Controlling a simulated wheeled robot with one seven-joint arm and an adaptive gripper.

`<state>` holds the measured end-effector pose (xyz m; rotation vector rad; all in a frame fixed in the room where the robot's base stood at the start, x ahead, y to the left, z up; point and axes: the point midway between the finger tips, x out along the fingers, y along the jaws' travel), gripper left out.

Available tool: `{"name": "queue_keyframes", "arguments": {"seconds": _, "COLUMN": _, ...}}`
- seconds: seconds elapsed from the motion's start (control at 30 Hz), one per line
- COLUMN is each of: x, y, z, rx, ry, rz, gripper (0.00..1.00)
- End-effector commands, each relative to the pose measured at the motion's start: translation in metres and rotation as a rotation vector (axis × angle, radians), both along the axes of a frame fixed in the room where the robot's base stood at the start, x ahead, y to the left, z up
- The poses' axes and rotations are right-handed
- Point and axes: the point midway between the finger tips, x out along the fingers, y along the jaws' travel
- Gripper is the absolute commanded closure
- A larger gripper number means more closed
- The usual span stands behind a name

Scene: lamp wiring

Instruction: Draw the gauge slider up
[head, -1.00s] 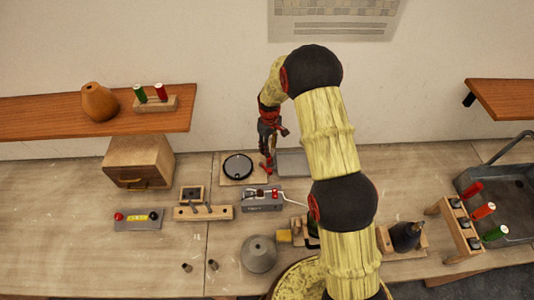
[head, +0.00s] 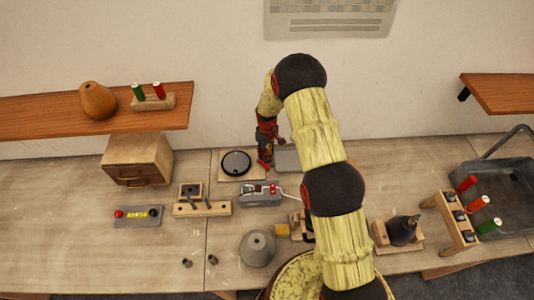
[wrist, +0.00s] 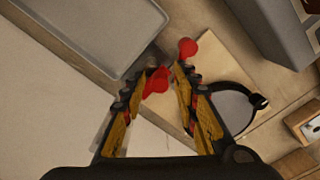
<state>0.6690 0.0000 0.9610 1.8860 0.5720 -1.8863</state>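My gripper (wrist: 168,80) points down in the wrist view, its two yellow-and-black fingers apart with a gap between the tips. A red shape (wrist: 155,82) lies at the left fingertip and a round red ball (wrist: 187,47) just beyond the right one; I cannot tell if these belong to the gripper. In the head view my gripper (head: 265,158) hangs between a black round disc (head: 236,162) and a grey tray (head: 287,160). A grey panel (head: 138,222) with a red knob, yellow strip and dark knob lies far left; I cannot tell for sure whether it is the gauge.
A grey device with red parts (head: 260,196) stands in front of the gripper. A wooden peg block (head: 203,209), a grey cone (head: 257,250) and a drawer box (head: 138,160) stand around. My arm hides part of the right side. The table's left front is clear.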

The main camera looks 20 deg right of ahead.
Motion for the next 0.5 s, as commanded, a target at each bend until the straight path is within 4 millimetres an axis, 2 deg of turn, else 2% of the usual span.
{"name": "queue_keyframes", "arguments": {"seconds": 0.5, "x": -0.0001, "y": 0.0000, "z": 0.0002, "rx": 0.000, "ry": 0.000, "rz": 0.000, "gripper": 1.00}}
